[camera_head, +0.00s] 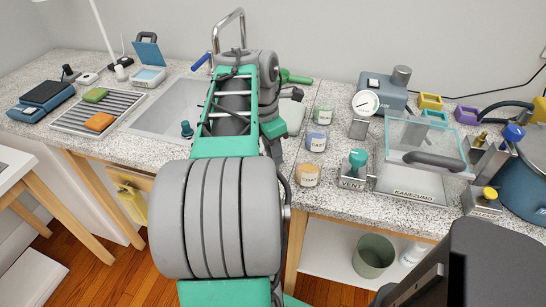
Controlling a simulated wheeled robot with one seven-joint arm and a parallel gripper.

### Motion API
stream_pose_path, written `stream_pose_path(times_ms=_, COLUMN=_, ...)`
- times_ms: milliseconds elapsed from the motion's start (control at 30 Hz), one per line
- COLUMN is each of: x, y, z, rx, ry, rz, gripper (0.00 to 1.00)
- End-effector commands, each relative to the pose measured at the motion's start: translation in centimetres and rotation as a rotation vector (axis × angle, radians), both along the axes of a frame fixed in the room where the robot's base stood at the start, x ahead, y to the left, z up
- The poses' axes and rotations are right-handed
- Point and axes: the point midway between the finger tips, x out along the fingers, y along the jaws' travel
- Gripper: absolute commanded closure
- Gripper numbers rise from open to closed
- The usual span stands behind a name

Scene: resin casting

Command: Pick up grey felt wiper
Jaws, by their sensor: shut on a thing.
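My own arm reaches out over the sink and the counter and covers the middle of the view. The jaws of my gripper are hidden behind my arm links, so I cannot see what is between them. I cannot clearly make out the grey felt wiper.
The sink (165,117) lies left, beside a ridged rack (75,118) with green (95,95) and orange (99,122) blocks. Labelled cups (307,174) line the right counter. Further right are a clear chamber (425,150), a gauge (366,102) and a blue pot (525,185).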

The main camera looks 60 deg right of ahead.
Motion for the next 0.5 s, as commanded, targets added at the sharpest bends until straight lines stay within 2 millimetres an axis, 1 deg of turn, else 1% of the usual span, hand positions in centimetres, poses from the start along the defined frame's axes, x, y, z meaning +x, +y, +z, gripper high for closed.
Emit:
stream_pose_path(times_ms=33, x=0.01, y=0.0, z=0.0, rx=0.0, ry=0.0, rz=0.0, gripper=0.79)
stream_pose_path(times_ms=300, x=0.02, y=0.01, z=0.0, rx=0.0, ry=0.0, rz=0.001, gripper=1.0)
stream_pose_path(times_ms=500, x=0.03, y=0.01, z=0.01, rx=0.0, ry=0.0, rz=0.001, gripper=1.0)
